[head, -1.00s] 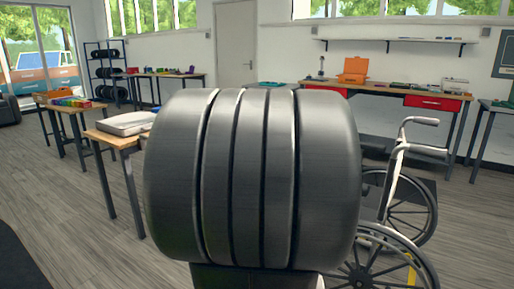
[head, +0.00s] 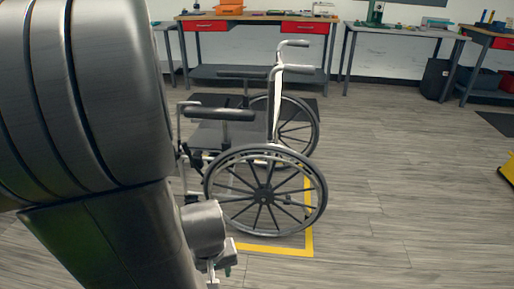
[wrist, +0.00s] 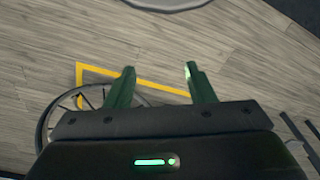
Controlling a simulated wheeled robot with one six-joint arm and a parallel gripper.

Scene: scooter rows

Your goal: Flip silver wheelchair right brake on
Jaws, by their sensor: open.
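The silver wheelchair (head: 276,105) stands upright in the middle of the head view, with a dark seat, dark armrests and large spoked wheels. Its near wheel (head: 264,189) faces me. I cannot make out the brake lever clearly. In the wrist view, part of a spoked wheel (wrist: 52,116) shows at the left, behind my gripper. My gripper (wrist: 160,82) is open and empty, its two green fingers apart above the floor. In the head view my arm covers the left side and the gripper itself is not clearly seen.
Yellow tape (head: 283,250) marks the floor around the wheelchair. A workbench with red drawers (head: 303,28) stands behind it, and another table (head: 407,32) is to its right. A yellow object (head: 508,169) is at the right edge. The floor right of the wheelchair is clear.

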